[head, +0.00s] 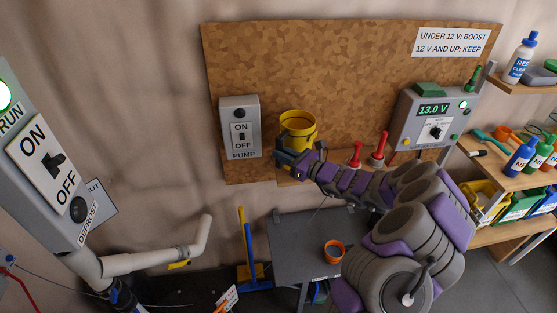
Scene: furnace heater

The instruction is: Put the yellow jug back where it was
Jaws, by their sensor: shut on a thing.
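The yellow jug (298,125) is in the middle of the head view, in front of the brown board and just right of the pump switch box. It looks about upright, with its open top showing. My gripper (290,158) is at the jug's lower left side and is shut on it. The fingers cover part of the jug's lower body. A narrow wooden shelf (291,182) runs along the board's lower edge below. Whether the jug touches the shelf cannot be told.
The pump switch box (239,128) is close on the left. Two red-handled items (356,154) stand on the shelf to the right, near the 13.0 V meter box (430,121). A dark table (300,240) with an orange cup (334,251) is below. Shelves with bottles are at far right.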

